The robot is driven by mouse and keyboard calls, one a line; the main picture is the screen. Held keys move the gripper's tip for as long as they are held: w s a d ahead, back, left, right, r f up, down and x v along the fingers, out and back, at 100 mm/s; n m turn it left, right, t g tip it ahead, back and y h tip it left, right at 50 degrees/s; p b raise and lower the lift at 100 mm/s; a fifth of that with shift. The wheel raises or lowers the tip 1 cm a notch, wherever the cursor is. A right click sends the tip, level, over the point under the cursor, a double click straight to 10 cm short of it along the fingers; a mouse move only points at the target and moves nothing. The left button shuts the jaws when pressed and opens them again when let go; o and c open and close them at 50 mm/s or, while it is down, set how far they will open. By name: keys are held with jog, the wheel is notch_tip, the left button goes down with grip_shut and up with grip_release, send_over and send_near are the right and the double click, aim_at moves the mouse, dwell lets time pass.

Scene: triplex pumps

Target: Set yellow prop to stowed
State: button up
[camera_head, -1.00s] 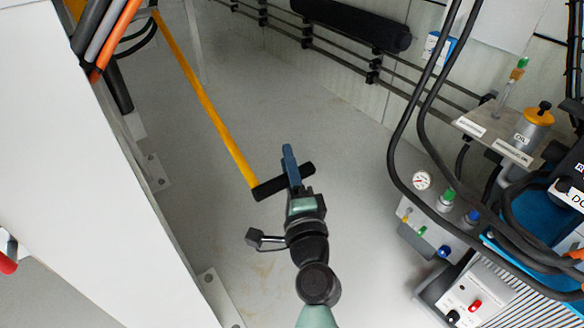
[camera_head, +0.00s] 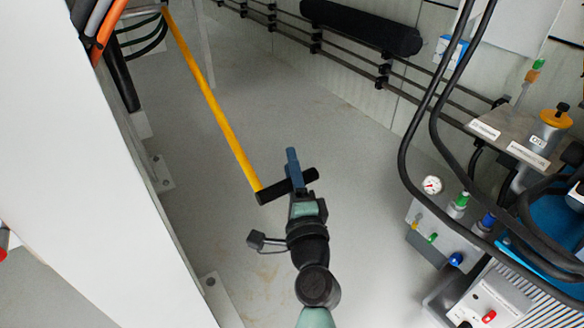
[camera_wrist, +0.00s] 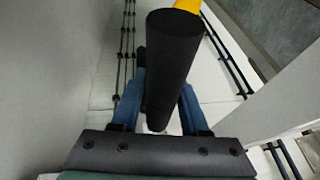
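The yellow prop (camera_head: 214,104) is a long yellow bar. It runs from the upper left down to a black crosswise handle (camera_head: 272,191) at its lower end. In the wrist view the black handle (camera_wrist: 172,65) fills the space between my two blue fingers, with a bit of yellow (camera_wrist: 187,5) at the top edge. My gripper (camera_head: 293,168) is at the handle in the head view and appears shut on it. The handle hides parts of the fingers' inner faces, and the prop's upper end is partly out of frame.
A white panel (camera_head: 60,180) stands close on the left, with orange and black hoses at its top. Pump equipment with a gauge (camera_head: 432,185), valves and black hoses fills the right. A black padded roll (camera_head: 362,25) and rails line the back wall. The grey floor between is clear.

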jog(key=shift+o, duration=1)
jog(key=shift+s, duration=0.1)
jog(key=v, duration=1.2)
jog(key=shift+s+d+p, duration=0.15)
jog(key=shift+s+p, duration=0.2)
jog(key=shift+f, duration=0.15)
